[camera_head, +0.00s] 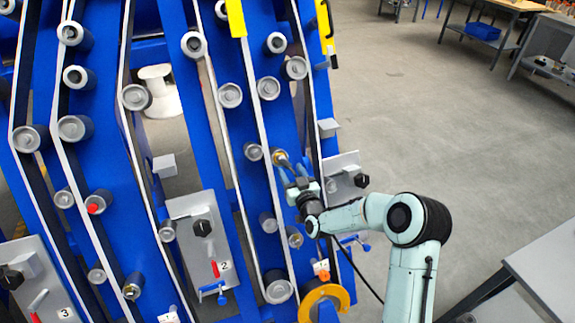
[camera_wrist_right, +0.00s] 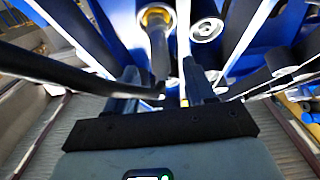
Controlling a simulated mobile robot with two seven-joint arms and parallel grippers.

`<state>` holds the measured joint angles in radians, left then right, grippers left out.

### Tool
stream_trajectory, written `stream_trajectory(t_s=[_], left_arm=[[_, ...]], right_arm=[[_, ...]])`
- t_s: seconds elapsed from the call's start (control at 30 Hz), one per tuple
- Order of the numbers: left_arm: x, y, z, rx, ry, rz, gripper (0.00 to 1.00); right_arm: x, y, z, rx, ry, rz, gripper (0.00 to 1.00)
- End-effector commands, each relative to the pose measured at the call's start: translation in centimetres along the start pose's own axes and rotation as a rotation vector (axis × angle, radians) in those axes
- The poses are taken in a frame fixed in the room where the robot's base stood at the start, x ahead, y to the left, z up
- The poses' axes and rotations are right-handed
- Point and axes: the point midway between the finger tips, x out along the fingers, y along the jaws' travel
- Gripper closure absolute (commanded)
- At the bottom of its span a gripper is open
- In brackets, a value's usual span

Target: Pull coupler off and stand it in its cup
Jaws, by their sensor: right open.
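A part that looks like the coupler, a grey cylinder with a brass collar (camera_head: 281,158), sticks out of the blue chassis just beyond my right gripper (camera_head: 297,182). In the right wrist view the brass collar (camera_wrist_right: 155,17) is at the top, with the grey cylinder (camera_wrist_right: 159,48) running down from it. My right gripper (camera_wrist_right: 164,88) is open there, its fingers on either side of the cylinder's lower end; I cannot tell whether they touch it. A dark hose or bar crosses from the left in front of the fingers. I cannot pick out the cup. My left gripper is out of view.
The blue chassis (camera_head: 130,200) carries several grey rollers and belts close around the gripper. Grey plates with black knobs and red levers stand nearby, including plate 2 (camera_head: 190,207). A yellow ring (camera_head: 341,293) is below. A grey table (camera_head: 545,265) is at right; the floor between is clear.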

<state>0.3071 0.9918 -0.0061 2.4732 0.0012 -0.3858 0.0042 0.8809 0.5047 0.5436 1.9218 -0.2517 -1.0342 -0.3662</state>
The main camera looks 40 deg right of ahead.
Motion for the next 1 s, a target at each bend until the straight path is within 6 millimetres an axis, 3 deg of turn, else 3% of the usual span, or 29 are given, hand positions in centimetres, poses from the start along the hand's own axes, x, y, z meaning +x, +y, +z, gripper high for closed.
stream_trajectory(t_s=[0.1, 0.3, 0.67, 0.83, 1.0], left_arm=[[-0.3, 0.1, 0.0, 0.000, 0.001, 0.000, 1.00], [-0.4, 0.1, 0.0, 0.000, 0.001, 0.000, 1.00], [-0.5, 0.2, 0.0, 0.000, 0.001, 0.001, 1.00], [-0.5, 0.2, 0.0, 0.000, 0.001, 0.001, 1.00], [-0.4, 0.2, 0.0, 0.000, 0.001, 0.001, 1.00]], right_arm=[[2.0, -0.1, 0.0, 0.003, 0.001, 0.000, 0.46], [3.7, 0.0, 0.0, 0.002, 0.000, 0.000, 0.46], [4.1, -0.1, 0.1, 0.000, -0.002, -0.001, 0.46], [4.0, 0.0, 0.0, 0.001, -0.001, -0.001, 1.00], [4.0, -0.1, -0.1, 0.000, 0.000, -0.001, 1.00]])
